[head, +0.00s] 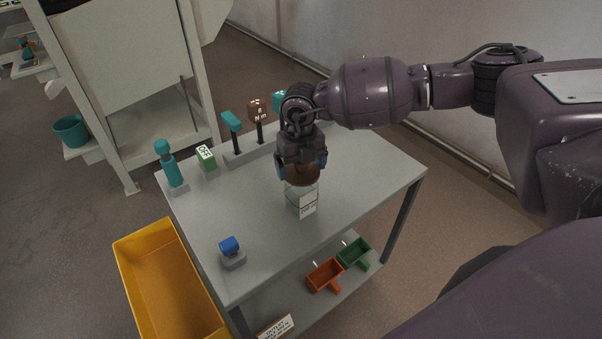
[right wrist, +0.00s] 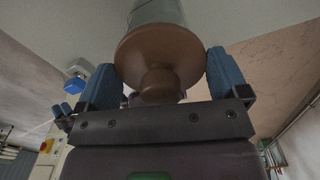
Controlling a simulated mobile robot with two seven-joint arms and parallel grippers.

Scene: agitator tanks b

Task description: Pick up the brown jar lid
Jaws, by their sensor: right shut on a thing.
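The brown jar lid (head: 303,176) sits at the top of a clear glass jar (head: 300,196) with a white label, which stands on the grey table. My right gripper (head: 302,166) comes down from above, with its blue-tipped fingers on either side of the lid. In the right wrist view the brown lid (right wrist: 158,58) and its round knob lie between the two blue fingers (right wrist: 163,82), and the jar shows beyond it. The right gripper is shut on the lid. My left gripper is not in view.
The grey table (head: 370,180) also carries a blue-topped object (head: 230,250), a teal bottle-like object (head: 169,165), a green block (head: 206,157) and upright teal and brown pieces behind the gripper. A yellow bin (head: 165,280) stands at left. Orange (head: 324,275) and green (head: 354,254) scoops lie on the lower shelf.

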